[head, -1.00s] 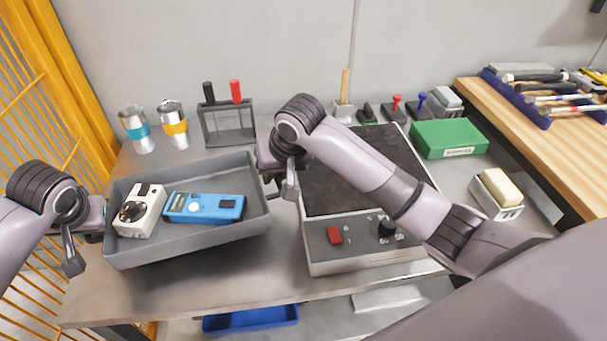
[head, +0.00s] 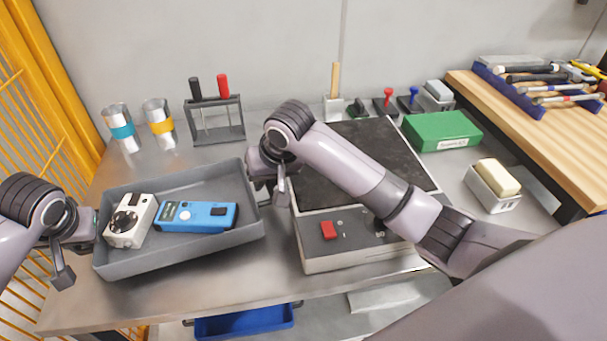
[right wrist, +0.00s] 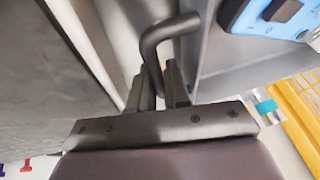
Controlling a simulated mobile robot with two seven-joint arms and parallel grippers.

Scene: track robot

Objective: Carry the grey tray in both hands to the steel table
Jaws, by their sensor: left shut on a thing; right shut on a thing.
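The grey tray (head: 178,258) is in the left of the head view, over the steel table (head: 190,301). It carries a white device with a black dial (head: 131,219) and a blue handheld meter (head: 198,216). My left gripper (head: 93,225) is shut at the tray's left end; its fingertips are partly hidden. My right gripper (head: 266,190) is shut at the tray's right end. In the right wrist view its fingers (right wrist: 163,88) clasp a dark bent handle (right wrist: 160,42) beside the tray wall (right wrist: 221,65). I cannot tell whether the tray touches the tabletop.
A hot plate with a red switch (head: 328,231) stands close right of the tray. Two banded cups (head: 160,122) and a screwdriver rack (head: 216,138) stand behind it. A green box (head: 441,131) and a wooden bench (head: 545,130) are at right. Bare steel shows in front.

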